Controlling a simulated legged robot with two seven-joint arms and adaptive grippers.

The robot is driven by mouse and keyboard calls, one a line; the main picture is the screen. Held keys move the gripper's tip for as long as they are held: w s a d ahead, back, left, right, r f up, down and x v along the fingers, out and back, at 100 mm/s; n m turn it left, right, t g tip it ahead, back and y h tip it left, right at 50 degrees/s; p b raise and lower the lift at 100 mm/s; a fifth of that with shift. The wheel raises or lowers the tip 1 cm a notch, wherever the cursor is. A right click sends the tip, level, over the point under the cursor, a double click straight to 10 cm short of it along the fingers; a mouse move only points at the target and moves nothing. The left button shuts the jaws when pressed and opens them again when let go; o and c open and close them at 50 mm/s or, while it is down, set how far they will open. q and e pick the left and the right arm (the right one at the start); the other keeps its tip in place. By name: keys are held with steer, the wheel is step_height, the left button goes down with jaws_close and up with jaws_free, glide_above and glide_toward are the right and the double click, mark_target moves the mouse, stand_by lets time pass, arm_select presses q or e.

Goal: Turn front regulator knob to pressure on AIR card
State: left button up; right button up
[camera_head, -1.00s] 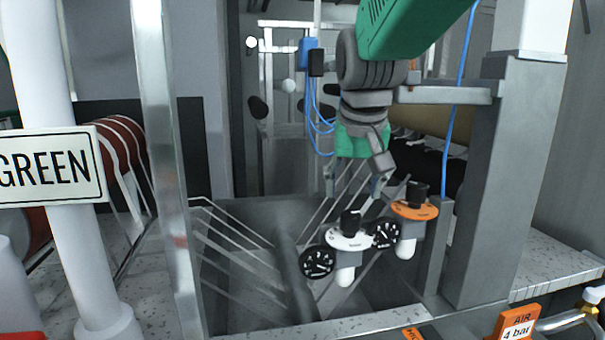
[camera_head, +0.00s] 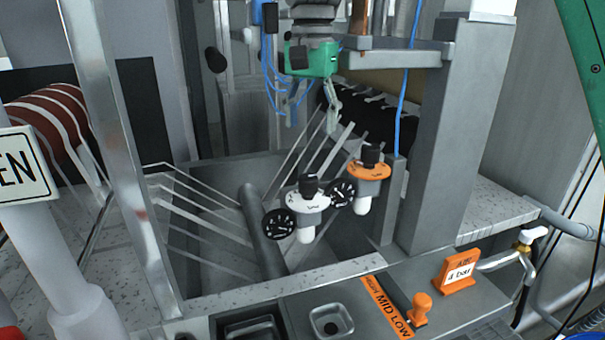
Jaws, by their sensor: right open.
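Two regulators hang in the middle. The nearer, white regulator (camera_head: 307,203) has a black knob (camera_head: 310,187) on top and a black gauge (camera_head: 279,223) at its left. The farther, orange regulator (camera_head: 368,171) has its own black knob (camera_head: 371,155) and gauge (camera_head: 341,193). The needles are too small to read. The orange AIR card (camera_head: 458,272) at the lower right reads 4 bar. My right gripper (camera_head: 305,107) is open and empty, fingers pointing down, above and behind the white regulator, apart from both knobs. My left gripper is not in view.
A grey post (camera_head: 455,130) with a bracket stands right of the regulators, with a blue hose (camera_head: 405,95) beside it. A metal upright (camera_head: 115,160) stands left. An orange MID LOW strip (camera_head: 388,307) and orange-handled stamp (camera_head: 421,308) lie in front.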

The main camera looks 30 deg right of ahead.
mark_target(308, 176)
steer(key=f, duration=1)
steer(key=shift+a+p, duration=0.4)
steer(key=shift+d+f, duration=0.25)
steer(key=shift+f, duration=0.65)
steer(key=shift+c, duration=0.4)
steer(key=c, duration=1)
